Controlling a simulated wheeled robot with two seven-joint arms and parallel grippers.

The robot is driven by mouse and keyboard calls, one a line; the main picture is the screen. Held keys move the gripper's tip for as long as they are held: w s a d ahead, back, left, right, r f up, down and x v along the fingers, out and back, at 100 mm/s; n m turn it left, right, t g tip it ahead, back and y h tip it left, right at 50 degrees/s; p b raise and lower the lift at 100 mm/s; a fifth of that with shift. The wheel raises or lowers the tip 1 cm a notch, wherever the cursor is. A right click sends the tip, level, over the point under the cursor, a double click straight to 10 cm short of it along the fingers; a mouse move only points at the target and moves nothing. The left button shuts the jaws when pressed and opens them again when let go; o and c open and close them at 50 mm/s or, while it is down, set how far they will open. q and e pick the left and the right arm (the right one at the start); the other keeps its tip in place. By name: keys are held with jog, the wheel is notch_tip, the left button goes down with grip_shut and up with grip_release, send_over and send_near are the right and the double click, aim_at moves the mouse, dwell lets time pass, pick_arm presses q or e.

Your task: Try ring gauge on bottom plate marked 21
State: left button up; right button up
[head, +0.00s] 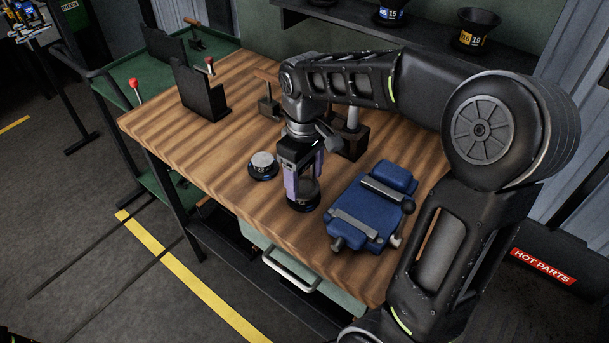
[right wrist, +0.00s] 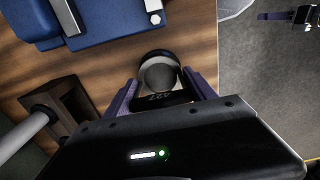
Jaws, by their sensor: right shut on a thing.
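My right gripper (head: 303,186) points down at the table's front edge, its purple fingers shut on a dark ring-shaped piece (right wrist: 166,98), seemingly the ring gauge. In the right wrist view a grey round face (right wrist: 160,76) shows inside a dark rim between the fingertips. A black base (head: 303,206) shows low under the fingers; I cannot tell whether the ring is around its boss or above it. Another black round plate (head: 263,171) with a silver boss stands just left. The number 21 is not legible. My left gripper (right wrist: 280,16) seems to show small in the right wrist view.
A blue clamping fixture (head: 372,208) lies right of the gripper on the wooden table (head: 225,150). A dark block with a post (head: 351,140) stands behind. Black upright plates (head: 200,93) stand at the back left.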

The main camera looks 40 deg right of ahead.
dwell(0.6)
jog(key=shift+r+p, duration=2.05)
jog(key=shift+r, duration=0.45)
